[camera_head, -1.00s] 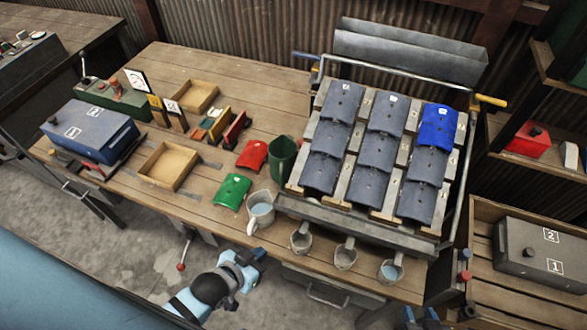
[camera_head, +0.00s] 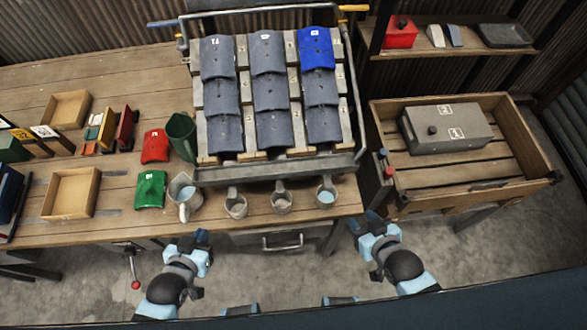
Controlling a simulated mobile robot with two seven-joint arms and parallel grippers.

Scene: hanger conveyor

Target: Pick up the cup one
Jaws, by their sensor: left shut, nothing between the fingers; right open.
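Three small grey cups stand in a row at the table's front edge: a left cup (camera_head: 236,204), a middle cup (camera_head: 281,202) and a right cup (camera_head: 325,194) with bluish contents. I cannot tell which one is cup one. A larger grey jug (camera_head: 185,199) with bluish contents stands left of them. My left gripper (camera_head: 196,238) is shut and empty, in front of the table edge below the jug. My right gripper (camera_head: 366,221) is open and empty, off the table's front right corner, right of the right cup. Neither gripper touches a cup.
A tilted rack (camera_head: 276,172) with grey tiles and one blue tile (camera_head: 316,48) rises behind the cups. A wooden crate (camera_head: 450,172) with a grey box (camera_head: 445,127) stands right.

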